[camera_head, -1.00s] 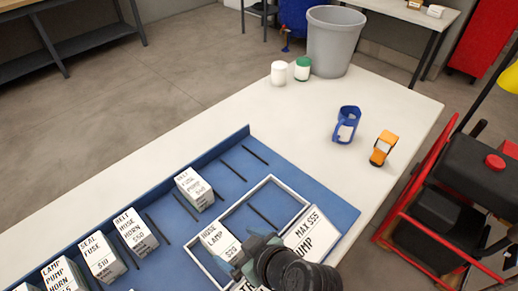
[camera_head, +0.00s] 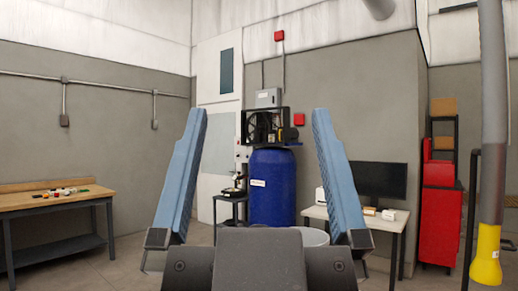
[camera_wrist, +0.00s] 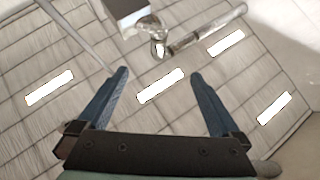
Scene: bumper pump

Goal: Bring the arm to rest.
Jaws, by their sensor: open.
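My gripper (camera_head: 259,112) stands upright in the middle of the head view, with its two blue fingers spread wide apart and pointing up. Nothing is between the fingers; only the room shows through the gap. In the wrist view my gripper (camera_wrist: 160,72) also shows open and empty, facing what looks like the ceiling with several bright lights. The rest of my arm is hidden below the gripper's dark body.
Behind the gripper stand a blue barrel (camera_head: 272,190) and a white table with a monitor (camera_head: 378,180). A wooden workbench (camera_head: 60,198) is at left. A grey pole with a yellow base (camera_head: 486,255) and red cabinet (camera_head: 440,225) are at right.

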